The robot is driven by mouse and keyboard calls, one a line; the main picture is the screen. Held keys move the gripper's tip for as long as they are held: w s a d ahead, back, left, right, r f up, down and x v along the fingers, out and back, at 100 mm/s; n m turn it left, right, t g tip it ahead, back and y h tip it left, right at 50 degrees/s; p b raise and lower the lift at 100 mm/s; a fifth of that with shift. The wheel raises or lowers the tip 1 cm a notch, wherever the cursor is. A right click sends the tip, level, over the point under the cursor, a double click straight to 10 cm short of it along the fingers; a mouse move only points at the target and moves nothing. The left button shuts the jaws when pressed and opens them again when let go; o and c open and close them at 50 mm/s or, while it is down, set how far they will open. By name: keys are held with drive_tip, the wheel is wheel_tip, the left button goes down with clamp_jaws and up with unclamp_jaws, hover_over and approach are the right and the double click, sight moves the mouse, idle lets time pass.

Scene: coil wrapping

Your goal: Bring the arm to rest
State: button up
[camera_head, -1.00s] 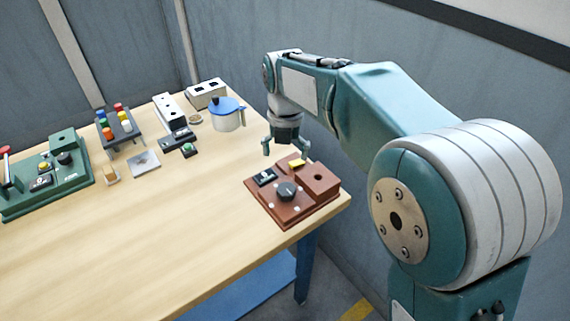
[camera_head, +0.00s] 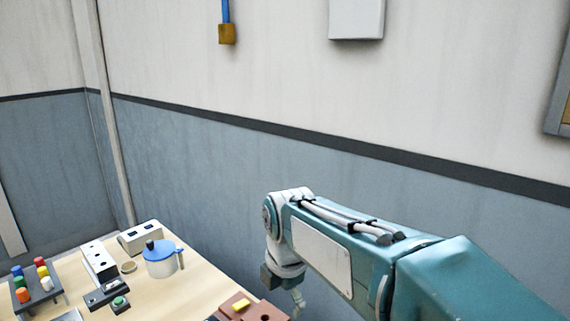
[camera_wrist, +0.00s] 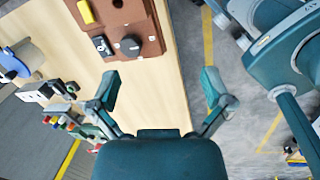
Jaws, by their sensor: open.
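My gripper (camera_wrist: 160,88) is open and empty in the wrist view, its two teal fingers spread wide. It points down near the table's edge, with one finger over the wood and the other over the grey floor. In the head view my gripper (camera_head: 284,292) hangs from the wrist at the lower middle, partly cut off by the bottom edge. The brown control box (camera_wrist: 124,28) lies beyond the fingers in the wrist view, apart from them. In the head view only a part of the brown box (camera_head: 232,304) shows.
A grey wall (camera_head: 230,170) stands behind. Floor shows beside the table.

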drive_tip(key=s+d+f+m+t, duration=0.1)
drive_tip(key=s+d+m+t, duration=0.3)
drive_tip(key=s+d+m, duration=1.2)
drive_tip(key=m, duration=0.9)
drive_tip(key=shift+s+f+h, duration=0.15)
drive_tip(key=shift+f+h, duration=0.1)
drive_tip(key=shift+h, duration=0.05)
idle(0.4)
